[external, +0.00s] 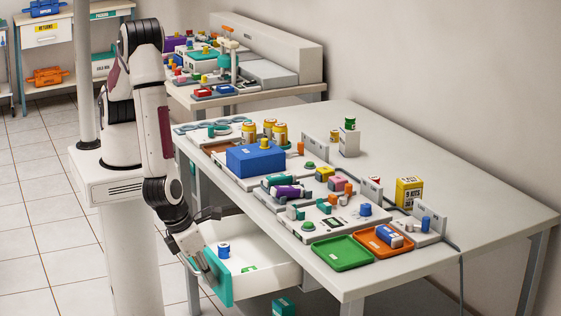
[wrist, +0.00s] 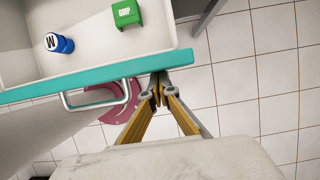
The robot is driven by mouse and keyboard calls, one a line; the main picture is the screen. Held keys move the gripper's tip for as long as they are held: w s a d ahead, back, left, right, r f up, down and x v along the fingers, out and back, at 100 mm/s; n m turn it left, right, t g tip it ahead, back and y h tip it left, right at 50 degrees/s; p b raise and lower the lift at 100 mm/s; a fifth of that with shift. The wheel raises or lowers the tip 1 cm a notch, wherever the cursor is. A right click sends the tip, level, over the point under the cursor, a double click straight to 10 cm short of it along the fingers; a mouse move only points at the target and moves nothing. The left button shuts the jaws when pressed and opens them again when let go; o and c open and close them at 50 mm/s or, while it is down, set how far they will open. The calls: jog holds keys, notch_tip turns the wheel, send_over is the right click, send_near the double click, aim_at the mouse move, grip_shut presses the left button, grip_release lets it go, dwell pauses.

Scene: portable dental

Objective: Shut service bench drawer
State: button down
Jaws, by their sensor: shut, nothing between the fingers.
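The service bench drawer (external: 266,258) is pulled out from under the front of the bench, with a white inside and a teal front panel (external: 220,281). It also shows in the wrist view, where the teal front edge (wrist: 98,76) carries a metal loop handle (wrist: 100,97). A blue cylinder (external: 223,251) and a green block (external: 249,268) lie in the drawer. My gripper (wrist: 157,86) is shut and empty. Its fingertips are at the teal front, right of the handle in the wrist view; I cannot tell whether they touch it.
The bench top (external: 420,166) above is crowded with a blue box (external: 255,160), a green tray (external: 341,253) and an orange tray (external: 377,243). A teal block (external: 284,307) is below the drawer. Tiled floor (wrist: 255,85) lies open beside the drawer.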

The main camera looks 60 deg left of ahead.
jog(key=w, duration=1.5)
jog(key=shift+w, duration=0.15)
jog(key=shift+s, duration=1.95)
jog(key=v, duration=1)
jog(key=shift+s, duration=0.1)
